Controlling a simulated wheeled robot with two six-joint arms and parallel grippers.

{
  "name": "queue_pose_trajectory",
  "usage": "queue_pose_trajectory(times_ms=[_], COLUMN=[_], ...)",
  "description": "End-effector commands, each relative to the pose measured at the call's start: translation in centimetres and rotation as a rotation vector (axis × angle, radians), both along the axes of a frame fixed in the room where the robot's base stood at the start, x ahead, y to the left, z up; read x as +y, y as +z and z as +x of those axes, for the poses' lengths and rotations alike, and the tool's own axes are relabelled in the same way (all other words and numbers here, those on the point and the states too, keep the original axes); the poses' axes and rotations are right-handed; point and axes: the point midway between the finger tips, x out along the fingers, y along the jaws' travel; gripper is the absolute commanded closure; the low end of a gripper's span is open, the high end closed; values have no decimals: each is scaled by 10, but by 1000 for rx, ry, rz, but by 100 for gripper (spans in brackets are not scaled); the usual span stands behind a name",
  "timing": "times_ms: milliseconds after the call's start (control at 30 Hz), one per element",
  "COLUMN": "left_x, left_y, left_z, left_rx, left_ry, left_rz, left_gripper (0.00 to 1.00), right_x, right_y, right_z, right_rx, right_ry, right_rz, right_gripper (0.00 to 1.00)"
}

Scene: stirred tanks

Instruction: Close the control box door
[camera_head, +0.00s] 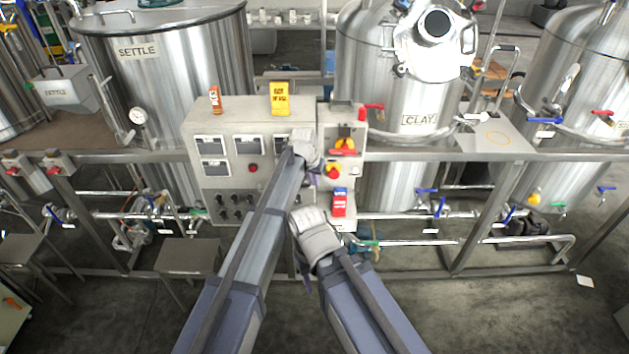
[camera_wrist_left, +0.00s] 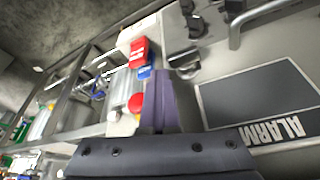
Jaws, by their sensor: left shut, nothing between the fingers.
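The grey control box (camera_head: 229,186) stands left of centre in the head view, with small screens, dark knobs and a red button on its front. I cannot tell whether its door is slightly ajar. My left gripper (camera_head: 313,179) is at the right edge of the box front. In the left wrist view its shut, empty fingers (camera_wrist_left: 171,98) are close to the panel, beside a dark screen (camera_wrist_left: 258,94) labelled ALARM and a metal handle (camera_wrist_left: 236,38). Contact is unclear. My right gripper (camera_head: 304,266) is lower, below the box's right side; its fingers are mostly hidden.
A yellow sign (camera_head: 280,98) and an orange sign (camera_head: 215,99) stand on the box. A switch unit with a red-yellow switch (camera_head: 334,171) is just right of it. Steel tanks (camera_head: 180,75) stand behind. Pipes and a rail (camera_head: 470,156) run across the front.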

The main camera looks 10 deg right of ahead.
Motion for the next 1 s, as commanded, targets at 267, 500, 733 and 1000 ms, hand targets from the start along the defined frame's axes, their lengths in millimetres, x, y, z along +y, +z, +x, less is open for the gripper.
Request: queue_pose_trajectory(times_ms=[267, 500, 733, 1000], left_x=[3, 12, 13, 14], left_y=[3, 14, 52, 88], left_z=[-6, -41, -55, -70], left_rx=[-17, -5, -4, -3], left_ry=[3, 4, 4, 3], left_rz=[-3, -1, -1, -1], left_gripper=[100, 100, 100, 100], right_x=[0, 0, 0, 0], right_y=[1, 13, 52, 88], right_z=[0, 0, 0, 0], right_rx=[0, 0, 0, 0], right_ry=[0, -1, -10, -14], right_rz=[0, 0, 2, 2], right_gripper=[50, 50, 50, 50])
